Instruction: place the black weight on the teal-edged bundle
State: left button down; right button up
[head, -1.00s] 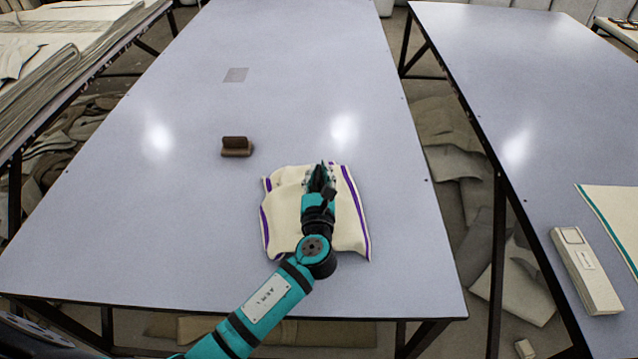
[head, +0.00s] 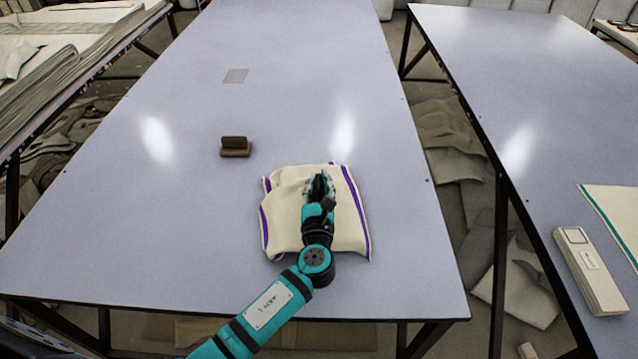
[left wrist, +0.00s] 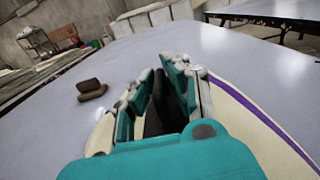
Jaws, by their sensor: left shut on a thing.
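My left gripper (head: 319,186) is above the cream, purple-edged bundle (head: 285,215) on the middle table. I cannot tell whether it touches the cloth. In the left wrist view its fingers (left wrist: 172,88) are closed around a dark thing (left wrist: 154,118), which looks like the black weight but is mostly hidden. The purple edge shows at the right of the left wrist view (left wrist: 270,125). A cream cloth with a teal edge (head: 615,208) lies on the right table, cut off by the picture's edge. My right gripper is not in view.
A grey patch (head: 236,76) lies farther back. A long pale box (head: 588,272) is on the right table (head: 490,80). The middle table is mostly clear.

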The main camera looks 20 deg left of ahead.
pick_arm(q)
jog(key=c, duration=1.7)
grip_release()
jog(key=shift+s+f, duration=0.25)
jog(key=shift+f, duration=0.6)
jog(key=shift+c, duration=0.2)
jog(key=o, duration=0.4)
jog(key=shift+c, duration=0.2)
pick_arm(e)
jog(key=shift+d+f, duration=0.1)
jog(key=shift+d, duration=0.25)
pick_arm(q)
jog(key=shift+r, duration=0.1)
jog(key=shift+r+p, duration=0.3)
jog(key=shift+r, duration=0.05)
jog(key=shift+s+d+r, duration=0.1)
jog(key=shift+s+r, duration=0.05)
jog(key=shift+r, duration=0.1)
jog(key=v, duration=1)
jog(key=shift+r, duration=0.2)
jog(key=shift+s+d+r, duration=0.1)
jog(key=shift+s+d, duration=0.05)
jog(key=shift+s, duration=0.55)
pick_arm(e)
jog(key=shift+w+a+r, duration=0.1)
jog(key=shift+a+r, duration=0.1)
